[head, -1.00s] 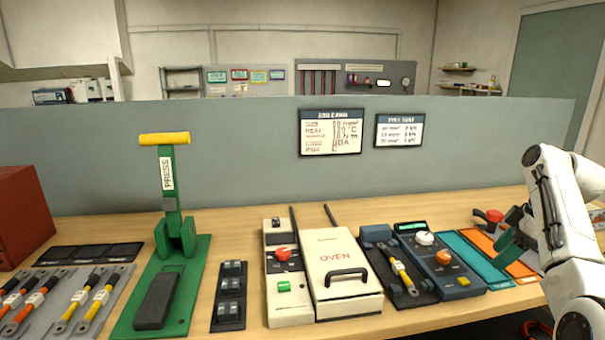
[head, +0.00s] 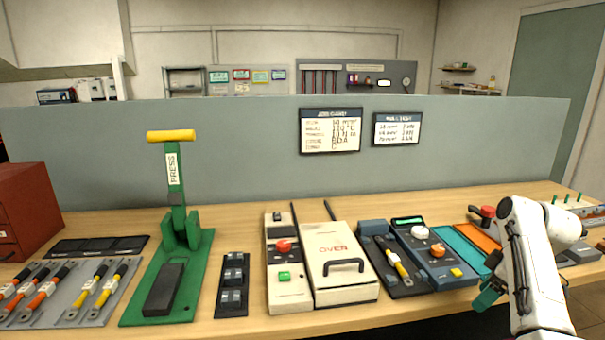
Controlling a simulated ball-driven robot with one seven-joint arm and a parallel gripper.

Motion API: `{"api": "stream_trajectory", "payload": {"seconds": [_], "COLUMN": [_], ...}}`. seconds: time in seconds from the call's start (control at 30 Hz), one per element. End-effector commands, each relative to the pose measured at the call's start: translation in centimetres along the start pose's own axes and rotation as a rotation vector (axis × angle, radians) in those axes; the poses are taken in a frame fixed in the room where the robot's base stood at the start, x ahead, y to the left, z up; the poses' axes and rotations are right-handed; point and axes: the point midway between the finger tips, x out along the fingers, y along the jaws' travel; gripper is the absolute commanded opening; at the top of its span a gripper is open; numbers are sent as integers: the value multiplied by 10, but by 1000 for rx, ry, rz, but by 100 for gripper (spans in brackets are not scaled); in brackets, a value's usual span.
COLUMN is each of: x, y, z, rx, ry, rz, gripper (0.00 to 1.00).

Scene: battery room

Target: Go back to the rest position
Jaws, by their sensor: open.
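My gripper (head: 488,293) is at the lower right, at the end of my white arm. Its green fingers show beside the front edge of the workbench (head: 400,314), near the teal mat (head: 455,250). Nothing is seen held in it. The gap between the fingers is partly hidden by the arm.
An orange mat (head: 482,238) and a red-handled tool (head: 484,212) lie behind. A green press (head: 170,240) stands further left.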

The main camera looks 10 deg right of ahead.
Motion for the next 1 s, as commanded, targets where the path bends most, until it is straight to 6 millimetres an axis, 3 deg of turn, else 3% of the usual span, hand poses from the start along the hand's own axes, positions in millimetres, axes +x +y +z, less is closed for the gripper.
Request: {"api": "stream_trajectory", "payload": {"seconds": [0.17,0.3,0.5,0.77,1.0], "x": [56,100,148,178,172], "y": [-36,-78,-145,-240,-326], "z": [20,43,81,137,191], "rx": [87,177,297,440,562], "ry": [-43,-82,-131,-181,-208], "rz": [6,24,55,106,154], "gripper": [64,64,64,64,64]}}
